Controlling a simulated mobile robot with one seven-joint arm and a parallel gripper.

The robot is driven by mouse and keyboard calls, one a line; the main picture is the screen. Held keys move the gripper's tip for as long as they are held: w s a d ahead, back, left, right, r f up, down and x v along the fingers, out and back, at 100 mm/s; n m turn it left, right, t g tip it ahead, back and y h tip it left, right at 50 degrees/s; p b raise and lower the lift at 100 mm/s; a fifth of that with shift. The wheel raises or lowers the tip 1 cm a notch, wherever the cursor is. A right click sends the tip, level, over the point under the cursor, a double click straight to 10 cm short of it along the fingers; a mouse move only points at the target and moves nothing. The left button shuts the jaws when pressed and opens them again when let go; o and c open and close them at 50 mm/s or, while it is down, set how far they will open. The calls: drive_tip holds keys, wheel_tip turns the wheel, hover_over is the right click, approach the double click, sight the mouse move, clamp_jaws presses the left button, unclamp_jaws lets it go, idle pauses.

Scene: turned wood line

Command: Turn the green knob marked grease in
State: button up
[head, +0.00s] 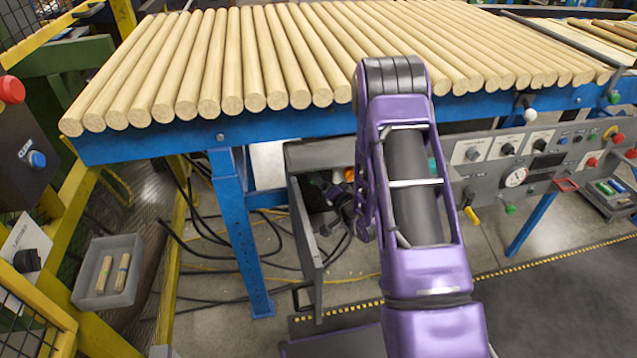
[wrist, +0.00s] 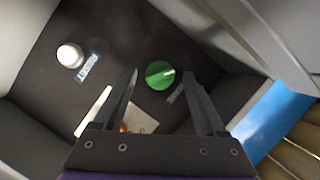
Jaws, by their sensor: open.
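The green knob (wrist: 160,75) is round, with a pale pointer line, on a dark panel inside a grey box in the wrist view. A small label (wrist: 176,93) lies beside it, partly behind a finger and too small to read. My gripper (wrist: 160,73) is open, with one finger to each side of the knob in the picture. I cannot tell whether either finger touches it. In the head view my arm bends down into the open grey box (head: 304,235) under the roller table, and I cannot make out the knob there.
A white round knob or button (wrist: 70,55) with a blue label sits on the same panel, left of the green knob. The box's grey walls (wrist: 215,35) rise close around. A blue table leg (head: 238,235) and loose cables are near. A control panel (head: 530,160) is at right.

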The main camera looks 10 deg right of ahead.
clamp_jaws()
idle(0.4)
drive_tip(key=m+t+h, duration=0.1)
drive_tip(key=m+t, duration=0.1)
drive_tip(key=m, duration=0.7)
drive_tip(key=f+m+t+h, duration=0.1)
drive_tip(key=m+t+h, duration=0.1)
drive_tip(key=m, duration=0.7)
drive_tip(key=m+t+h+p, duration=0.1)
drive_tip(key=m+t+h, duration=0.1)
drive_tip(key=m, duration=0.8)
drive_tip(key=shift+a+f+t, duration=0.25)
drive_tip(key=shift+a+t, duration=0.1)
drive_tip(key=shift+t, duration=0.45)
drive_tip(key=shift+m, duration=0.3)
